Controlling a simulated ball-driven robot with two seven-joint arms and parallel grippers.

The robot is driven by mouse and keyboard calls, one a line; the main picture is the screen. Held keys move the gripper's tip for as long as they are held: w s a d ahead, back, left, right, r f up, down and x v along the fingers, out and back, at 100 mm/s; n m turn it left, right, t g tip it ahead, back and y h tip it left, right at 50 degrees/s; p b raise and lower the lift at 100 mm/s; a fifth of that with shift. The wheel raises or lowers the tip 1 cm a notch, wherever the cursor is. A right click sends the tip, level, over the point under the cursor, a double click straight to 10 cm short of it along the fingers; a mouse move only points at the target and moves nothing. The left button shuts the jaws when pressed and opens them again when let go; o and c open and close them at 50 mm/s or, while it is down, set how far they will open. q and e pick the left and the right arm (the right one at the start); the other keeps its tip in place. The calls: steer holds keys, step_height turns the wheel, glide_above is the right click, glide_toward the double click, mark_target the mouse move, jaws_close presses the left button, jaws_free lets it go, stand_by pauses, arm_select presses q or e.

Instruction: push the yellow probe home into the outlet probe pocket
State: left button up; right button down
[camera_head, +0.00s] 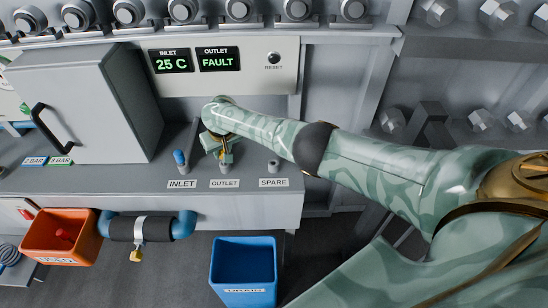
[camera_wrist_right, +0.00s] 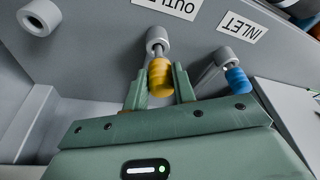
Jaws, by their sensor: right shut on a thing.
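The yellow probe (camera_wrist_right: 161,78) is between the fingers of my right gripper (camera_wrist_right: 159,92), which is shut on it. Its metal stem points into the outlet probe pocket (camera_wrist_right: 157,36), a grey ring beside the OUTLET label (camera_wrist_right: 172,7). Some stem shows between the yellow grip and the pocket. In the head view my right gripper (camera_head: 222,157) is over the outlet position on the bench, and hides most of the probe. The outlet display (camera_head: 218,59) reads FAULT. My left gripper is in neither view.
A blue probe (camera_head: 180,157) stands in the inlet pocket to the left. The spare pocket (camera_head: 273,165) to the right is empty. A grey box with a black handle (camera_head: 83,105) stands left on the bench. A blue bin (camera_head: 243,291) and orange bin (camera_head: 62,261) are below the front edge.

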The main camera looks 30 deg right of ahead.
steer(key=shift+f+b, duration=0.7)
steer(key=shift+f, duration=0.35)
steer(key=c, duration=1.1)
jaws_free()
steer(key=shift+c, duration=1.2)
steer(key=shift+r, duration=0.1)
step_height(320, 180, up, 7)
steer(key=p, duration=0.6)
